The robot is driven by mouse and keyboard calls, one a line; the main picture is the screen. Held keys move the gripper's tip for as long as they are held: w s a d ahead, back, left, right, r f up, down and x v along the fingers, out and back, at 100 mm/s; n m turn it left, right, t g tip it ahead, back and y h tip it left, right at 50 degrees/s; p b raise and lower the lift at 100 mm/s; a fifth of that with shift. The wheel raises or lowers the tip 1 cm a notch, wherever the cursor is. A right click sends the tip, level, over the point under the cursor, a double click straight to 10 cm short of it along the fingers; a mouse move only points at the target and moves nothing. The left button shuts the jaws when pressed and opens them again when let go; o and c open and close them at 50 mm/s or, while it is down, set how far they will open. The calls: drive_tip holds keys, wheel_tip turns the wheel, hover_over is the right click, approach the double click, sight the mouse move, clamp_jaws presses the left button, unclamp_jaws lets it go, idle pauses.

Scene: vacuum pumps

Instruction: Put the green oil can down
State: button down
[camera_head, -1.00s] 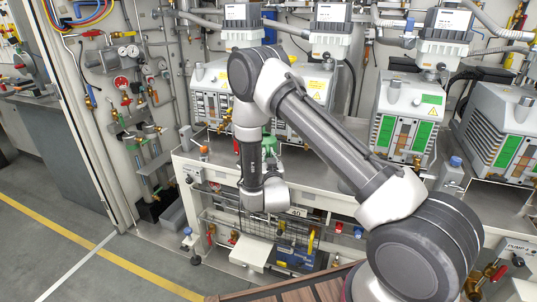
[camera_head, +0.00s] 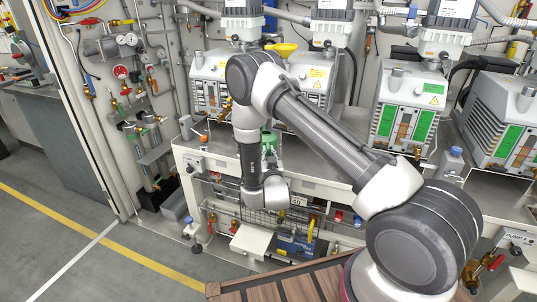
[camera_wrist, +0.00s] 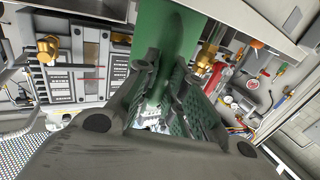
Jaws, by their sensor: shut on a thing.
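The green oil can (camera_head: 269,141) shows in the head view behind my arm's wrist, over the front left part of the pump bench (camera_head: 211,148). In the wrist view the green can (camera_wrist: 168,45) stands large between the two fingers of my gripper (camera_wrist: 164,72), which are shut on it. In the head view my wrist hides most of the gripper and the can's lower part. I cannot tell whether the can touches the bench top.
White vacuum pumps (camera_head: 405,112) stand in a row along the bench, with one pump (camera_head: 210,85) close behind the can. A small bottle with a blue cap (camera_head: 453,160) stands farther right. Valves and gauges (camera_head: 125,72) line the left wall. Grey floor is clear at left.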

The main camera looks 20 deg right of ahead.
drive_tip(key=shift+f, duration=0.5)
drive_tip(key=c, duration=1.4)
unclamp_jaws()
drive_tip(key=c, duration=0.4)
drive_tip(key=shift+s, duration=0.15)
drive_tip(key=shift+s+a+f, duration=0.1)
drive_tip(key=shift+s+a, duration=0.25)
drive_tip(key=shift+s, duration=2.1)
drive_tip(key=shift+s+a+r, duration=0.1)
drive_tip(key=shift+s+a, duration=0.3)
drive_tip(key=shift+s, duration=2)
drive_tip(key=shift+s+a+f, duration=0.1)
drive_tip(key=shift+s+a, duration=0.25)
drive_tip(key=shift+s, duration=2.1)
